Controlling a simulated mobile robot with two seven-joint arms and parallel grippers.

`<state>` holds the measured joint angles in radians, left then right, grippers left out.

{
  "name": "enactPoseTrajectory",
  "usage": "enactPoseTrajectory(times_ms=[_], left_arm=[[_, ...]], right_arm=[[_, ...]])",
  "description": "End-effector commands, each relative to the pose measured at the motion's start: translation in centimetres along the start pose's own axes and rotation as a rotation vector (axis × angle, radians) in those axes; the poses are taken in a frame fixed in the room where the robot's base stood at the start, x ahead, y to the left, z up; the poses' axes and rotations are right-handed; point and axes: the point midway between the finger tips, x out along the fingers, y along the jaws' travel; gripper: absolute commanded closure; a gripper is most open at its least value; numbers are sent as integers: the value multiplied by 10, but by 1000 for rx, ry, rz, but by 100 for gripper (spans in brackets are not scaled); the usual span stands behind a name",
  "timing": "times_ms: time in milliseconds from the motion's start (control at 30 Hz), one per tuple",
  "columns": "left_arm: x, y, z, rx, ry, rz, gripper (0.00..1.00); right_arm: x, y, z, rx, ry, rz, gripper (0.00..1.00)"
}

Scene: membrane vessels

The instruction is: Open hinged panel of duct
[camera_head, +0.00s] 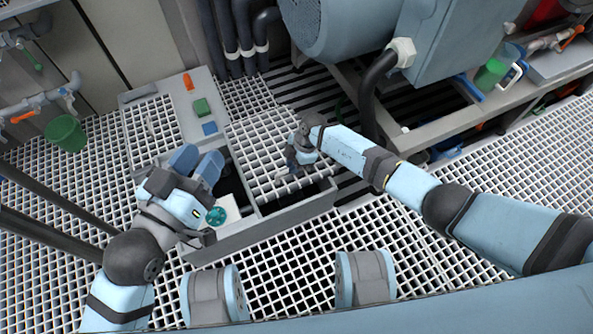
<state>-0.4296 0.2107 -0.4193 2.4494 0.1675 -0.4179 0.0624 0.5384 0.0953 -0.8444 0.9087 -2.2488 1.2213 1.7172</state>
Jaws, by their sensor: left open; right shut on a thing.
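The duct (262,228) is a long grey box set in the grated floor in front of me. Its hinged panel (262,145) is a white grating on the right part of the box. Dark gaps show at the panel's left and near edges, and it looks lifted at the near side. My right gripper (290,172) is shut on the panel's near edge; its fingertips are partly hidden.
Orange, green (201,107) and blue (209,128) blocks lie on the duct's top. A teal round part (216,216) sits near my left wrist. A green bucket (66,133) stands at left. A large blue machine (345,25) and black hose (375,95) stand behind.

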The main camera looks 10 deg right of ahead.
Motion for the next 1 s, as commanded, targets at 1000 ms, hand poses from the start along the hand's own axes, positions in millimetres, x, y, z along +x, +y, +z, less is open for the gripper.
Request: enactPoseTrajectory(times_ms=[1000], left_arm=[[-2,4,-22,6,79,-5,57]], right_arm=[[-111,80,-45,98,-1,-230,100]])
